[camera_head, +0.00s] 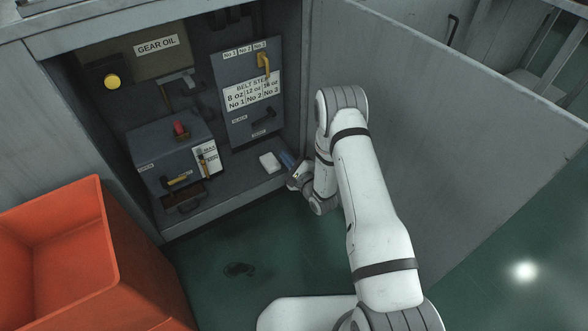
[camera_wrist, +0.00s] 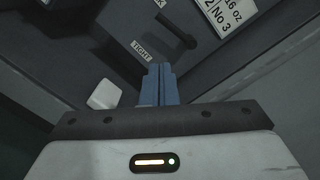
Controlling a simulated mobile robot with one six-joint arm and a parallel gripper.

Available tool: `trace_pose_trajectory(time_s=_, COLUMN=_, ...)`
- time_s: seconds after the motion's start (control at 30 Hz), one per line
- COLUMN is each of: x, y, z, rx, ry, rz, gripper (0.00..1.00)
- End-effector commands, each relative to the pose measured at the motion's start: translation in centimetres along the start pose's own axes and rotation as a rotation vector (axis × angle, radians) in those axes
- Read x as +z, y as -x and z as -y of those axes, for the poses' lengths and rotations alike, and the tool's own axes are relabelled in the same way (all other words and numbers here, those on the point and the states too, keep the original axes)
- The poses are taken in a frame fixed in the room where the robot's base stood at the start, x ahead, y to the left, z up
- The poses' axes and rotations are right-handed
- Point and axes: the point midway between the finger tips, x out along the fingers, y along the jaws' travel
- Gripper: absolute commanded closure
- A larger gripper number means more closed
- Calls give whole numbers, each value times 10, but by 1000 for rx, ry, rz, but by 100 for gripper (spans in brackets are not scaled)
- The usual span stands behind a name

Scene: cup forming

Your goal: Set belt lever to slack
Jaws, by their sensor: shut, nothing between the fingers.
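The belt lever (camera_head: 264,119) is a black bar low on the grey belt step panel (camera_head: 232,72), under the white chart. It also shows in the wrist view (camera_wrist: 175,30), beside a TIGHT label (camera_wrist: 141,50) and a partly cut-off label ending in K (camera_wrist: 161,3). I cannot tell clearly which label it is set to. My gripper (camera_head: 287,159) is at the cabinet's lower right, below the panel. In the wrist view its blue fingers (camera_wrist: 159,72) are shut together and empty, apart from the lever and pointing toward the panel.
A small white block (camera_head: 269,162) lies on the cabinet floor beside my fingers. A grey box with a red knob (camera_head: 180,130) stands to the left. The yellow handle (camera_head: 263,65) is higher on the panel. The open cabinet door (camera_head: 430,120) bounds the right; an orange bin (camera_head: 100,260) stands front left.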

Motion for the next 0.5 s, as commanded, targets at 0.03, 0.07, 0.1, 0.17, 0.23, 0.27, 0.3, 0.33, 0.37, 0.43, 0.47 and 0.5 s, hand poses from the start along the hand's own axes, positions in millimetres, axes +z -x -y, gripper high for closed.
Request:
trace_pose_trajectory(time_s=0.03, x=-1, y=8, z=0, rx=1, ry=-2, rz=-3, gripper=100)
trace_pose_trajectory(time_s=0.07, x=-1, y=12, z=1, rx=1, ry=-2, rz=-1, gripper=100)
trace_pose_trajectory(time_s=0.1, x=-2, y=18, z=1, rx=2, ry=-3, rz=-2, gripper=100)
trace_pose_trajectory(time_s=0.17, x=-3, y=24, z=1, rx=1, ry=-1, rz=-1, gripper=100)
trace_pose_trajectory(time_s=0.23, x=-4, y=29, z=1, rx=1, ry=-1, rz=0, gripper=100)
trace_pose_trajectory(time_s=0.27, x=-4, y=31, z=1, rx=2, ry=-1, rz=0, gripper=100)
trace_pose_trajectory(time_s=0.3, x=-4, y=33, z=1, rx=2, ry=-1, rz=0, gripper=100)
trace_pose_trajectory(time_s=0.33, x=-4, y=34, z=1, rx=2, ry=-1, rz=0, gripper=100)
trace_pose_trajectory(time_s=0.37, x=-4, y=35, z=1, rx=2, ry=-1, rz=0, gripper=100)
trace_pose_trajectory(time_s=0.43, x=-5, y=35, z=1, rx=1, ry=-1, rz=0, gripper=100)
trace_pose_trajectory(time_s=0.47, x=-5, y=35, z=1, rx=1, ry=-1, rz=0, gripper=100)
trace_pose_trajectory(time_s=0.5, x=-5, y=35, z=1, rx=2, ry=-1, rz=1, gripper=100)
